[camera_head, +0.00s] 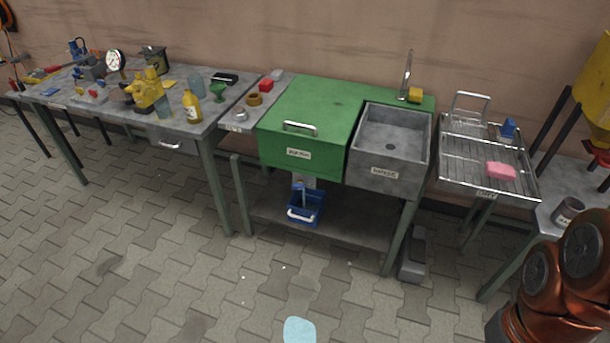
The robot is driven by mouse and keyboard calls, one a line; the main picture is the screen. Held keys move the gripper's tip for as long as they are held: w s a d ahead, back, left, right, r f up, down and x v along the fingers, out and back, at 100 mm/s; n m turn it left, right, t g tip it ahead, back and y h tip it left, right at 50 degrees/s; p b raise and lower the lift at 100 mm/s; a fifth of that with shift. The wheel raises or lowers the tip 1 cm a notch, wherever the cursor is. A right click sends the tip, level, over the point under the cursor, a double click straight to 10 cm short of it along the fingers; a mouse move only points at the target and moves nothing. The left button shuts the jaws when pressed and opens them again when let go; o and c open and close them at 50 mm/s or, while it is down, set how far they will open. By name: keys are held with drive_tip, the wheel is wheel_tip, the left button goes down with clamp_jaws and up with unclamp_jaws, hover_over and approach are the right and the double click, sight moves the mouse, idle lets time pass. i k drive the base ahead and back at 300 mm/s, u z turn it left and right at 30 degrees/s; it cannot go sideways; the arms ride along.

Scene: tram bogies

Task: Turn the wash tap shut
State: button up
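The wash tap (406,76) is a tall, thin metal spout behind the grey sink basin (391,176) on the green-topped bench. A small yellow block (415,95) sits just right of the spout's foot; I cannot tell whether it is the tap's handle. I cannot make out water running from the spout, and the basin looks empty with a dark drain in its floor. Orange links of my arm show at the bottom right, well apart from the tap. My gripper is out of view.
A green lidded box (305,115) adjoins the basin. A wire drying rack (460,170) stands to the right, holding a pink sponge (501,170). A blue bucket (306,207) sits below. A pale blue patch (299,330) lies on the otherwise mostly clear floor. A cluttered workbench (180,124) stands left.

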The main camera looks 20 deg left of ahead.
sight(299, 185)
drive_tip(key=u, duration=0.7)
drive_tip(key=i, duration=1.05)
drive_tip(key=u, duration=2.2)
